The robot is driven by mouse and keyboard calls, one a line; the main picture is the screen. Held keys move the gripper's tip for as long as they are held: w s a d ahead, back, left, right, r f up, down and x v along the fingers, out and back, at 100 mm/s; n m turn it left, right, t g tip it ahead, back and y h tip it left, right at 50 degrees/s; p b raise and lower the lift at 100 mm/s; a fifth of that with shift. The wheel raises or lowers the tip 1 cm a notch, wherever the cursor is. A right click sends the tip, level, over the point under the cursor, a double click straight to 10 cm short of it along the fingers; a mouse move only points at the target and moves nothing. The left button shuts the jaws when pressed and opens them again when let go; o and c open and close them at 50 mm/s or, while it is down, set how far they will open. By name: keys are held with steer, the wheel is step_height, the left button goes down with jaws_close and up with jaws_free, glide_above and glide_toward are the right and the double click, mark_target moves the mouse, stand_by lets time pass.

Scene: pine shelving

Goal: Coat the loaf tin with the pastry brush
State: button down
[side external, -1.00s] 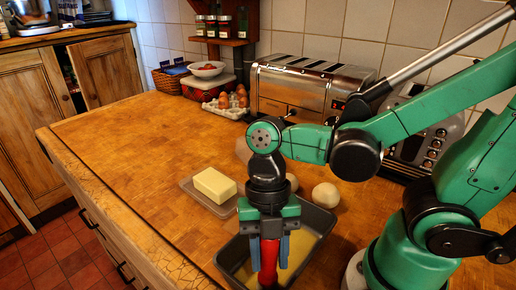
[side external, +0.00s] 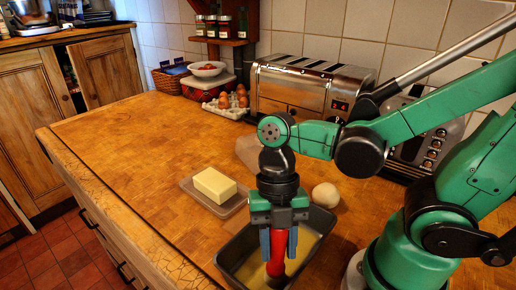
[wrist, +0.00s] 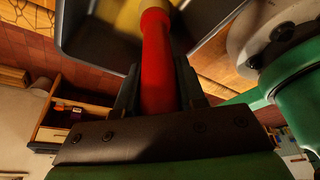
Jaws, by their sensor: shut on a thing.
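The dark grey loaf tin (side external: 236,254) sits on the wooden worktop in front of my arm, with a yellow layer (side external: 305,243) showing inside it. My gripper (side external: 279,250) points down over the tin, shut on the red handle of the pastry brush (side external: 277,264). The brush is roughly upright and its lower end is inside the tin. In the wrist view the red handle (wrist: 157,62) runs between the fingers toward the tin (wrist: 82,32). The bristles are not clearly visible, so I cannot tell whether they touch the bottom.
A block of butter (side external: 214,185) lies on a clear tray (side external: 190,189) behind and left of the tin. A pale dough ball (side external: 326,195) sits behind the tin. A toaster (side external: 308,90) and an egg carton (side external: 222,111) stand farther back. The worktop's left part is clear.

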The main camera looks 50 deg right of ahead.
steer(key=shift+r, duration=3)
steer(key=shift+r, duration=1.55)
steer(key=shift+a, duration=0.1)
steer(key=a+f, duration=0.3)
steer(key=f, duration=0.4)
steer(key=shift+a, duration=0.35)
steer(key=shift+f, duration=1.05)
